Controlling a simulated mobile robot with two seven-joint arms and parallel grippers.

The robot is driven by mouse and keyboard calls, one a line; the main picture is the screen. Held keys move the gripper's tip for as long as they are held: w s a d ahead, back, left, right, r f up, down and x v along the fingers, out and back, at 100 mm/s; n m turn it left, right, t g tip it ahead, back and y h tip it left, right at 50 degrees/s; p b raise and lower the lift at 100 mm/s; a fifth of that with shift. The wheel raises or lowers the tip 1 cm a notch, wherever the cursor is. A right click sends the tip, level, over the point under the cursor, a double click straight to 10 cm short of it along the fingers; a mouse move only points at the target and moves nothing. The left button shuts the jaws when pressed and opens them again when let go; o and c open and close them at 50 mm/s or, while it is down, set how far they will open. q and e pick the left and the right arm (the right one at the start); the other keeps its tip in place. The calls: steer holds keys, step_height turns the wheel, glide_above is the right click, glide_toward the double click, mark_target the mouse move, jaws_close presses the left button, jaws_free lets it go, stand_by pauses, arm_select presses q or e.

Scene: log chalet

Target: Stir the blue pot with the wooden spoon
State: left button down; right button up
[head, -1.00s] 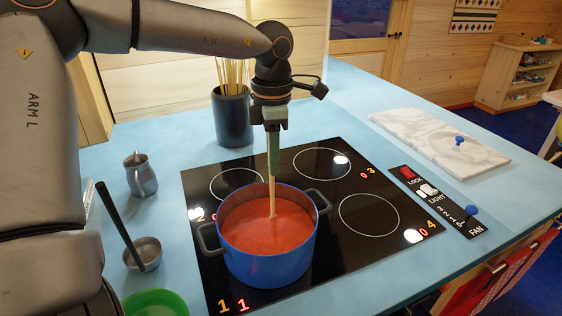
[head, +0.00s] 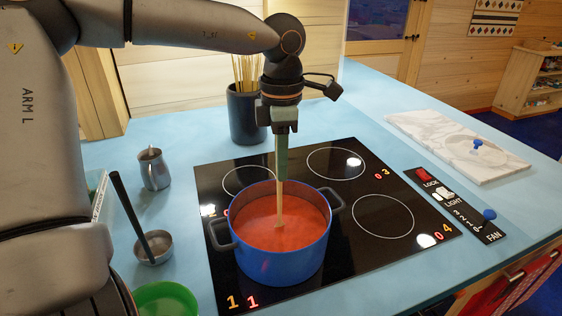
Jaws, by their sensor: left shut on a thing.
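The blue pot (head: 282,258) stands on the front-left ring of the black cooktop, full of red sauce (head: 258,222). My left gripper (head: 281,172) points straight down above the pot and is shut on the wooden spoon (head: 279,200). The spoon is nearly upright, its lower end sunk in the sauce near the middle, so its head is hidden. My right gripper is not in view.
The cooktop (head: 345,250) has other rings bare. A dark utensil crock (head: 246,115) stands behind it. A metal jug (head: 153,168), a ladle (head: 152,246) and a green bowl (head: 165,299) are at left. A marble board (head: 455,145) lies at right.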

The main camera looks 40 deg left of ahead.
arm_select(q)
step_height(320, 180, up, 7)
steer(key=p, duration=0.5)
steer(key=shift+r, duration=0.2)
step_height(320, 180, up, 2)
steer(key=shift+r+p, duration=0.2)
steer(key=shift+p, duration=0.7)
steer(key=shift+r, duration=1.15)
steer(key=shift+r, duration=2.5)
